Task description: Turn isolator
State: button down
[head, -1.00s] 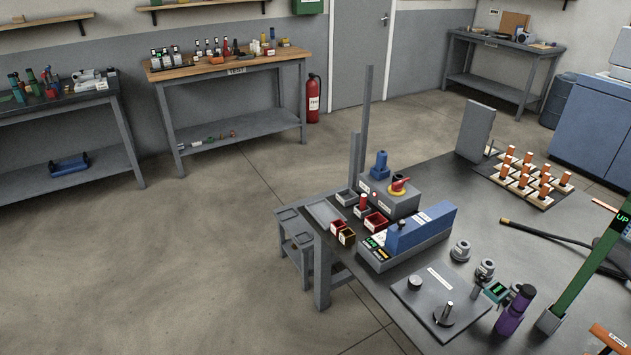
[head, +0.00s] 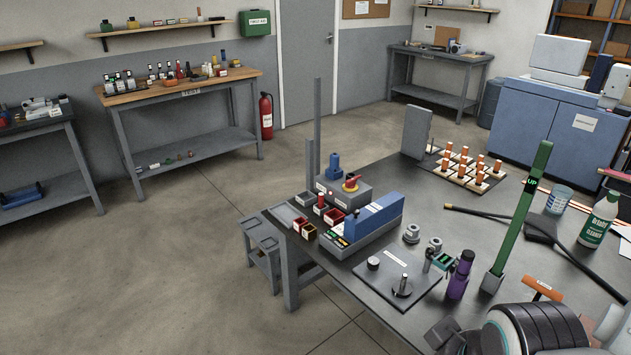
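The isolator is a red rotary handle (head: 351,183) on a yellow plate, on top of a grey box (head: 345,194) near the far left part of the dark table. The handle appears to lie at a slant across the plate; its exact angle is too small to tell. A blue fitting (head: 333,166) stands on the same box, left of the handle. A rounded white and black part, likely of my arm, shows at the lower right, well away from the isolator.
A blue block on a grey base (head: 373,216) stands just in front of the isolator box. Small red bins (head: 333,217) sit to its left. A tall grey post (head: 318,125) rises behind. A green upright (head: 522,215), purple bottle (head: 459,275) and cleaner bottle (head: 598,220) stand to the right.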

aim_at(350, 183)
jog(key=i+j, duration=0.3)
jog(key=i, duration=0.25)
jog(key=i+j+z, duration=0.1)
jog(key=i+j, duration=0.15)
jog(key=i, duration=0.25)
jog(key=i+j, duration=0.3)
jog(key=i, duration=0.2)
jog(key=i+j+z, duration=0.1)
jog(key=i+j, duration=0.25)
jog(key=i, duration=0.2)
